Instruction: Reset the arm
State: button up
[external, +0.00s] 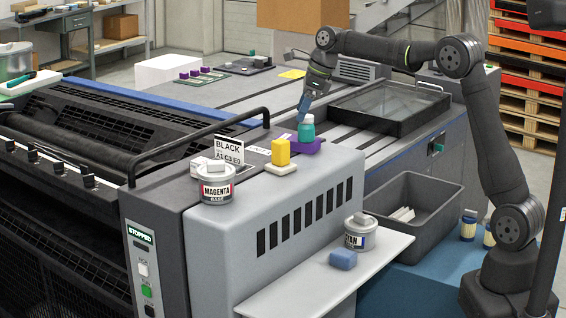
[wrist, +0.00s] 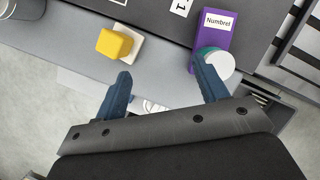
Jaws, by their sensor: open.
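My gripper (wrist: 162,88) is open and empty in the wrist view, its two blue fingers spread wide. In the external view my gripper (external: 303,108) hangs just above and beside a teal bottle (external: 306,129) with a pale cap. The bottle stands on a purple block (external: 310,146) on the press top. In the wrist view the purple block (wrist: 215,32) bears a label reading "Numbrel", and the right fingertip overlaps the teal bottle (wrist: 222,62). I cannot tell whether they touch.
A yellow block (external: 281,152) on a white pad and a magenta ink can (external: 214,182) stand nearby. A cyan can (external: 360,232) and a blue sponge (external: 343,259) sit on the lower shelf. A grey bin (external: 415,205) and a framed glass tray (external: 388,105) lie near my arm.

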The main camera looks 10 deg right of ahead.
jog(key=shift+n, duration=0.8)
jog(key=s+a, duration=0.2)
jog(key=s+a+f, duration=0.1)
jog(key=s+a, duration=0.1)
jog(key=a, duration=0.1)
jog(key=s+a, duration=0.2)
jog(key=s, duration=0.1)
jog(key=shift+a+f, duration=0.15)
jog(key=shift+a, duration=0.25)
jog(key=s+a+f, duration=0.1)
jog(key=a+f, duration=0.1)
jog(key=a, duration=0.1)
jog(key=s+a+f, duration=0.1)
jog(key=a+f, duration=0.1)
jog(key=s+a+f, duration=0.2)
jog(key=a, duration=0.1)
jog(key=shift+s+a, duration=0.1)
jog(key=shift+a, duration=0.25)
